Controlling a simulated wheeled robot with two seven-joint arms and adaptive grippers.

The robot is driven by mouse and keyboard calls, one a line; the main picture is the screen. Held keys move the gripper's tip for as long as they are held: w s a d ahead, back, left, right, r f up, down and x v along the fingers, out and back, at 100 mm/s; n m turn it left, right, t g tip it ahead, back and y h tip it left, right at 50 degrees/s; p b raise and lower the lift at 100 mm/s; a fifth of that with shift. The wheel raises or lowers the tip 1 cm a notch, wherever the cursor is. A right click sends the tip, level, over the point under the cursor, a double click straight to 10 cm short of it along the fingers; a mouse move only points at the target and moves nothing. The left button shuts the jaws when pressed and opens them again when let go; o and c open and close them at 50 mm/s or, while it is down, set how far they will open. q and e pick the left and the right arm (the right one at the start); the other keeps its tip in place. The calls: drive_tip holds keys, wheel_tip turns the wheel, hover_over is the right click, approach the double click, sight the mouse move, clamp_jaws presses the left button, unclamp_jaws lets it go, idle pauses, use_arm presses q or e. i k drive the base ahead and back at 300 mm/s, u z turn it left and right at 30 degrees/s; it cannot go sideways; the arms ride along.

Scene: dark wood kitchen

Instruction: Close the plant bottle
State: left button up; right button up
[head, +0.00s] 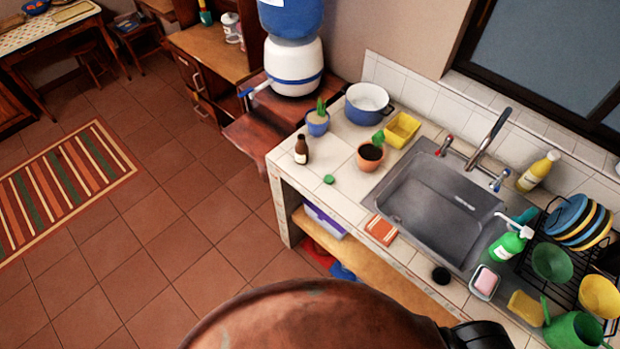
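A small dark brown bottle (301,152) with a pale label stands upright on the tiled counter, near its left end. Its dark neck shows no green cap on it. A small round green cap (328,179) lies on the counter, apart from the bottle, to its right and nearer the front edge. Neither of my grippers can be made out in the head view.
A terracotta pot (370,156) with a plant, a blue pot (317,122) with a cactus, a blue-white cooking pot (367,103) and a yellow container (402,130) stand nearby. The sink (440,205) is to the right. The counter (345,206) in front of the cap is clear.

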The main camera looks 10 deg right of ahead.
sight(301, 149)
drive_tip(key=u, duration=1.4)
drive_tip(key=i, duration=1.7)
drive_tip(key=z, duration=2.7)
